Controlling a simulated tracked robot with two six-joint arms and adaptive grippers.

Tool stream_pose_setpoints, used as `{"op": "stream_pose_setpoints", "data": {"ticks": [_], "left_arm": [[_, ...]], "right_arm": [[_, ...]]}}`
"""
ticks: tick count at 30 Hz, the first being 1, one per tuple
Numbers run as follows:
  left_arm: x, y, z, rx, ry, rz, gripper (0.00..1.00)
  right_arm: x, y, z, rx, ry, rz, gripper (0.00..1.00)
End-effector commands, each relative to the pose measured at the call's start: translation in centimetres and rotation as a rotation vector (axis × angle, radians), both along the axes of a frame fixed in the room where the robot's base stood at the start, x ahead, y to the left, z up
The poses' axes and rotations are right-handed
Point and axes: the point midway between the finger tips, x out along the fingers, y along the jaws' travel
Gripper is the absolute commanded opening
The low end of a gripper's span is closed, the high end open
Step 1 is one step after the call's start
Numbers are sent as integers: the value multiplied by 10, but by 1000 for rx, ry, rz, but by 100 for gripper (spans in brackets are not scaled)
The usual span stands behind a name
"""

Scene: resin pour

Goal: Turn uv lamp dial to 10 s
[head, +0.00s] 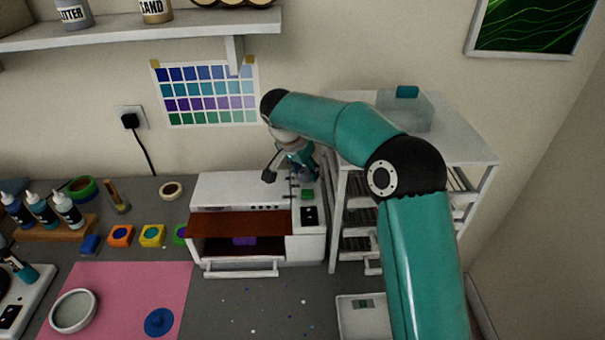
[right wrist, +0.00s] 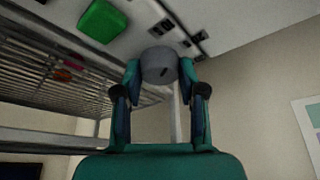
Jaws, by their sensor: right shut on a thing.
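The UV lamp (head: 240,190) is a white box with its brown-red front flap (head: 240,223) open and a handle below. A purple item (head: 244,240) lies inside. Its control strip on the right has a green button (head: 307,194), which also shows in the right wrist view (right wrist: 103,20). My right gripper (head: 300,175) is above that strip. In the right wrist view, my right gripper (right wrist: 160,85) is shut on the grey round dial (right wrist: 159,66), which has a dark mark on its face. The dial is hidden in the head view; I cannot read its setting. My left gripper is not in view.
A white wire rack (head: 350,215) stands right of the lamp with a clear box (head: 410,112) on top. A white tray (head: 362,318) is at the front.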

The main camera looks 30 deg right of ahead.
Motion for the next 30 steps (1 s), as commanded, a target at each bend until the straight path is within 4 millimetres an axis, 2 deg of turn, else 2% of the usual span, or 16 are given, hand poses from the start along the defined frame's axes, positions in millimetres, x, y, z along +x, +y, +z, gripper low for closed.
{"op": "stream_pose_setpoints", "data": {"ticks": [1,4,9,18,19,23,30], "left_arm": [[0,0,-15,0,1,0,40],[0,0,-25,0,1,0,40],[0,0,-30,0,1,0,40],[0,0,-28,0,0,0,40],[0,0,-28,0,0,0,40],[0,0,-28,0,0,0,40],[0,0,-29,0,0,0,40]], "right_arm": [[2,0,-5,1,-15,55,5],[1,0,-3,1,-16,162,5],[1,1,0,1,-13,278,5],[2,2,2,0,-13,292,5],[2,2,2,0,-13,292,42],[2,1,1,0,-11,291,63],[1,1,1,0,-7,288,65]]}}
